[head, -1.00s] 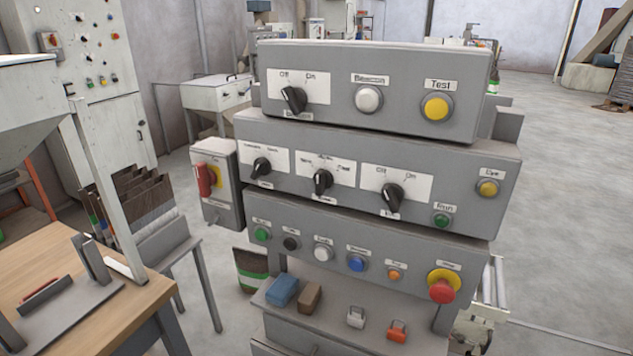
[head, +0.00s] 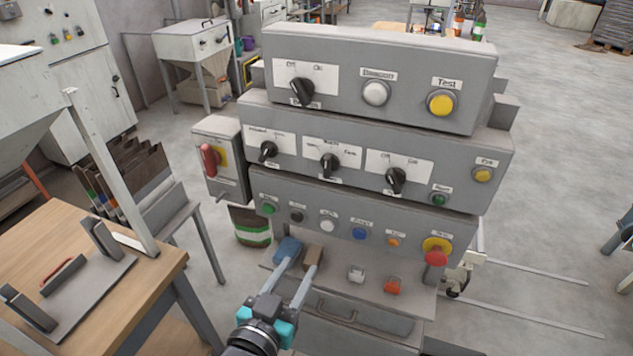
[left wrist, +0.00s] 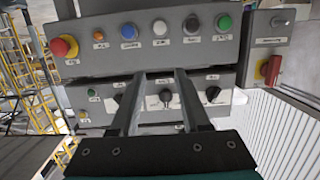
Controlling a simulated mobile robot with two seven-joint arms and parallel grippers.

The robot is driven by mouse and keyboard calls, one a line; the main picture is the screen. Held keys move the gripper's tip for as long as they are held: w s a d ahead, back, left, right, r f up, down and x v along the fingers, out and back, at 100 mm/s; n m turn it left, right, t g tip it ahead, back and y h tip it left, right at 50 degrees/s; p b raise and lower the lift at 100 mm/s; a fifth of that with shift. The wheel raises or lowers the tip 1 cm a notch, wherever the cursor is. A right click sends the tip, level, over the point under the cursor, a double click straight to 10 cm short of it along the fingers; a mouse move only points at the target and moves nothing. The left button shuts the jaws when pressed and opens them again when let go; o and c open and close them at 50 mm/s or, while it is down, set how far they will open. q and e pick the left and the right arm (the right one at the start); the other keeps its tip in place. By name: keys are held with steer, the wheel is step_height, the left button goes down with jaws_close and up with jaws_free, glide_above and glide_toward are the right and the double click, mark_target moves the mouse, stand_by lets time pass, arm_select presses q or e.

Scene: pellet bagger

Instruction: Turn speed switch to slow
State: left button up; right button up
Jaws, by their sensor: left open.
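The speed switch (head: 329,165) seems to be the middle black knob of the middle grey panel, on a white plate whose small lettering is blurred. Its pointer looks roughly upright; I cannot tell the exact setting. The left wrist view, upside down, shows the same knob (left wrist: 165,97) between the two fingers. My left gripper (head: 297,265) is open and empty. In the head view it is low in front of the console, below the knob and apart from it. My right gripper is not in view.
Two more black knobs flank the switch: left knob (head: 268,151) and right knob (head: 396,180). The button row (head: 327,226) with a red emergency button (head: 436,257) lies below. A blue block (head: 287,249) and brown block (head: 313,257) sit near my fingertips. A wooden table (head: 150,268) stands left.

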arm_select(q)
steer(key=t, duration=0.2)
glide_toward(326, 168)
steer(key=shift+h, duration=0.4)
steer(key=x, duration=0.4)
steer(key=p+x, duration=0.1)
steer(key=x, duration=0.3)
steer(key=shift+w+a, duration=0.15)
steer(key=shift+w, duration=0.15)
jaws_close()
steer(key=shift+f, duration=0.1)
